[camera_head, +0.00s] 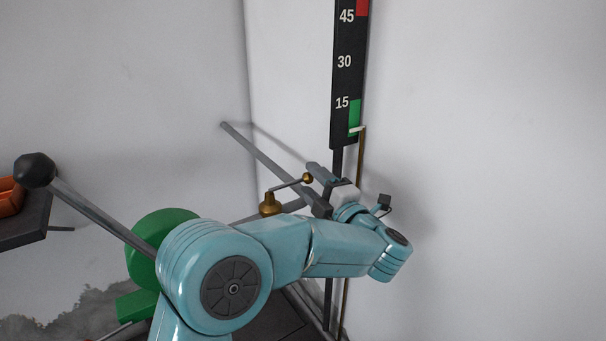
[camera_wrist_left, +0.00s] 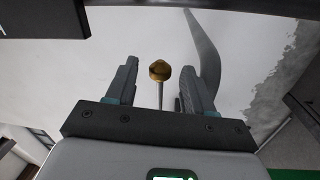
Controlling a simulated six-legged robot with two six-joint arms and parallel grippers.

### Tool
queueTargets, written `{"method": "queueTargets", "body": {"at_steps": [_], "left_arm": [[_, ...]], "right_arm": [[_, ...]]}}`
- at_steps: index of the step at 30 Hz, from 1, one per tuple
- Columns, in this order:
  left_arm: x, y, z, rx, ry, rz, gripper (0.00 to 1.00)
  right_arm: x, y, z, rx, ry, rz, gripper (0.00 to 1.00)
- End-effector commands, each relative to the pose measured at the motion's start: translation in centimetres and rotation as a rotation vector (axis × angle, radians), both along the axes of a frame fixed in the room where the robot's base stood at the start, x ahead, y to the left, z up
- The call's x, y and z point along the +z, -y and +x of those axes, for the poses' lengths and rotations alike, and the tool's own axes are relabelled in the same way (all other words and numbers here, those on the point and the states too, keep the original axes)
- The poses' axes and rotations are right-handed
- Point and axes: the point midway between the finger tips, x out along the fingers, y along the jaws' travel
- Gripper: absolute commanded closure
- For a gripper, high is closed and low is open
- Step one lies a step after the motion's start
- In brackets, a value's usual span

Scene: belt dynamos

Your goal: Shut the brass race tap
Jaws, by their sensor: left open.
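The brass race tap (camera_head: 270,204) has a bell-shaped brass body and a thin grey lever that slants up to the right to a round brass knob (camera_head: 308,178). My left gripper (camera_head: 314,187) is at the knob end of the lever, with its fingers on either side of the knob. In the left wrist view the knob (camera_wrist_left: 160,70) shows in the gap between the two open fingers, with space on both sides. The lever's rod runs down from it towards the palm. My left forearm hides what is below the tap. My right gripper is not in view.
A grey pipe (camera_head: 262,156) runs from the wall towards the gripper. A dark gauge board (camera_head: 345,75) stands behind, its pale pointer (camera_head: 356,130) below 15. At left are a long lever with a black knob (camera_head: 35,170), a green wheel (camera_head: 165,232) and a shelf (camera_head: 25,225).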

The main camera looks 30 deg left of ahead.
Motion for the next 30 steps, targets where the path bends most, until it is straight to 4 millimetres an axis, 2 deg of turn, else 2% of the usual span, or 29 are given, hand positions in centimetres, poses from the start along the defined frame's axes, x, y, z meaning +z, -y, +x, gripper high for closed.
{"method": "queueTargets", "body": {"at_steps": [1,6,11,17,18,20,21,23,30], "left_arm": [[0.1,-1.0,0.4,0.004,0.001,-0.001,0.47],[0.3,-3.1,1.3,0.001,0.000,-0.001,0.47],[0.4,-3.9,1.7,0.000,-0.001,0.000,0.47],[0.4,-3.9,1.7,-0.001,-0.001,0.000,0.47],[0.4,-3.9,1.7,-0.001,-0.001,0.000,0.51],[0.4,-3.9,1.7,-0.001,-0.001,0.000,0.70],[0.4,-3.9,1.7,-0.001,-0.001,0.000,0.83],[0.4,-3.9,1.7,-0.001,-0.001,0.000,1.00],[0.3,-3.8,1.7,-0.008,0.000,0.000,1.00]], "right_arm": [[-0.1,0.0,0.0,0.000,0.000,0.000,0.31],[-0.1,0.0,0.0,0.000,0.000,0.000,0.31],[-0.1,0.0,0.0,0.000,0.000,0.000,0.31],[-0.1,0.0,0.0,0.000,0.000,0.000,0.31],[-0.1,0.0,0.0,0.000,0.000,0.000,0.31],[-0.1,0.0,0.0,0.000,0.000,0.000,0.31],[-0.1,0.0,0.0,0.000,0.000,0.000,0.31],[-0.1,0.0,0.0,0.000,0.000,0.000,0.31],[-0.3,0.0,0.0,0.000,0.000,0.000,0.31]]}}
